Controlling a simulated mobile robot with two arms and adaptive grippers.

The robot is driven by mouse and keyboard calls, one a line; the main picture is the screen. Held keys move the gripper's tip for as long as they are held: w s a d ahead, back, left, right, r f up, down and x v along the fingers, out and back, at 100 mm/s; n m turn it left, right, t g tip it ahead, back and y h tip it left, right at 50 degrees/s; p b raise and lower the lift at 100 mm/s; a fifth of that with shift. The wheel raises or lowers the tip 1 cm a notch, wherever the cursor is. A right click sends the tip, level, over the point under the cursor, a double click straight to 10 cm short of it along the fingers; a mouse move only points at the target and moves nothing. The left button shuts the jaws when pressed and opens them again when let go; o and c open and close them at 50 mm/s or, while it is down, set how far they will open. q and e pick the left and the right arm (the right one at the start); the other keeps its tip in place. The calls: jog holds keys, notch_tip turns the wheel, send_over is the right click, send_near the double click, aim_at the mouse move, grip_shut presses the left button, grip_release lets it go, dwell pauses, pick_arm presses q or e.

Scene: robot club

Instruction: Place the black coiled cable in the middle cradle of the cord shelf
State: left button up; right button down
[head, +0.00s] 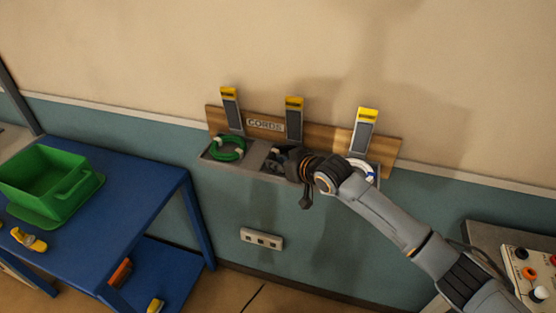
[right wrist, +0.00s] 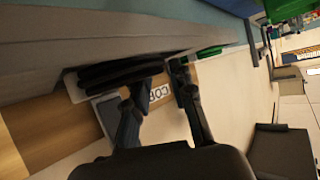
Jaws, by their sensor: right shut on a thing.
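The cord shelf (head: 324,137) is a wooden wall board with a "CORDS" label, grey cradles and yellow-tipped uprights. My right gripper (head: 284,160) is at the middle cradle. It is shut on the black coiled cable, which shows as dark loops at the fingertips in the right wrist view (right wrist: 112,73). In the head view the gripper and wrist largely hide the cable, and I cannot tell whether it rests on the cradle floor. My left gripper is not in view.
A green coiled cable (head: 228,149) lies in the left cradle, and a white and blue coil (head: 362,167) in the right cradle, partly behind my right wrist. A blue table (head: 130,185) with a green bin (head: 45,180) stands at left. A wall socket (head: 261,239) is below.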

jog(key=shift+w+a, duration=0.1)
jog(key=shift+w, duration=0.05)
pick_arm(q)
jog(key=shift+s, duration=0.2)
pick_arm(e)
jog(key=shift+f, duration=0.1)
jog(key=shift+f, duration=0.1)
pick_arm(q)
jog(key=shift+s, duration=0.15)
pick_arm(e)
jog(key=c, duration=1.1)
grip_release()
jog(key=shift+c, duration=0.2)
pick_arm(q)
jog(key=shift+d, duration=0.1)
